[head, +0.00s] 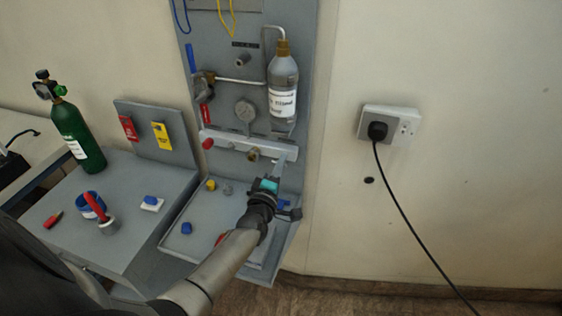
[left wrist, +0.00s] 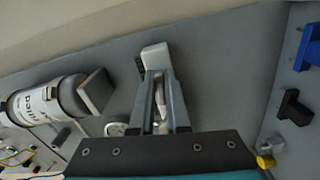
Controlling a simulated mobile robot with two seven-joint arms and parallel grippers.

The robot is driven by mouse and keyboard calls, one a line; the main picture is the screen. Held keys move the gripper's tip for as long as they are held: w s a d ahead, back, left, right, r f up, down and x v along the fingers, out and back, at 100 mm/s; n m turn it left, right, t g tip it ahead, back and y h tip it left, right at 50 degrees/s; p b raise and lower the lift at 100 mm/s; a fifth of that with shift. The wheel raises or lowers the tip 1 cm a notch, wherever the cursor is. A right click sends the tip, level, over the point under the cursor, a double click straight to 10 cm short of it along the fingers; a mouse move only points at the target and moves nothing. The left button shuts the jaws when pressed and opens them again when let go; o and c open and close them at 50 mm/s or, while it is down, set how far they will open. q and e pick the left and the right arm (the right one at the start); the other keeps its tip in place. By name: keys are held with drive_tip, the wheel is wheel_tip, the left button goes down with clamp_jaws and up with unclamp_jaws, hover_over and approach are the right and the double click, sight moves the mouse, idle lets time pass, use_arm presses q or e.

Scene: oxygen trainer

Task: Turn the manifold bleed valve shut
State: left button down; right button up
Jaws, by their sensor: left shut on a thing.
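The pale manifold bar (head: 228,143) runs across the grey panel, with a red knob (head: 208,143) at its left end and a brass fitting (head: 252,155) below it. My left gripper (head: 281,165) is at the bar's right end. In the left wrist view the two fingers of my left gripper (left wrist: 163,100) are shut on a slim pale piece (left wrist: 160,96), which seems to be the bleed valve's handle. It is mostly hidden between the fingers. The bar's pale end (left wrist: 155,57) shows just beyond the fingertips. My right gripper is not in view.
A labelled bottle (head: 284,90) hangs above the manifold, beside a gauge (head: 245,111). A tray (head: 176,246) with small coloured parts lies below. A green cylinder (head: 77,136) stands at left. A wall socket (head: 404,124) with a black cable (head: 397,200) is at right.

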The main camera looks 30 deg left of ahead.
use_arm(q)
drive_tip(key=m+p, duration=0.1)
drive_tip(key=m, duration=0.3)
drive_tip(key=shift+f+m, duration=0.1)
drive_tip(key=shift+m, duration=0.2)
drive_tip(key=m, duration=0.3)
drive_tip(key=shift+m+p, duration=0.3)
drive_tip(key=shift+p, duration=0.1)
drive_tip(key=m, duration=0.4)
drive_tip(key=shift+a+p, duration=0.15)
drive_tip(key=shift+p, duration=0.2)
drive_tip(key=shift+f+m, duration=0.1)
drive_tip(key=shift+m, duration=2)
drive_tip(key=c, duration=0.9)
unclamp_jaws()
drive_tip(key=shift+s, duration=0.1)
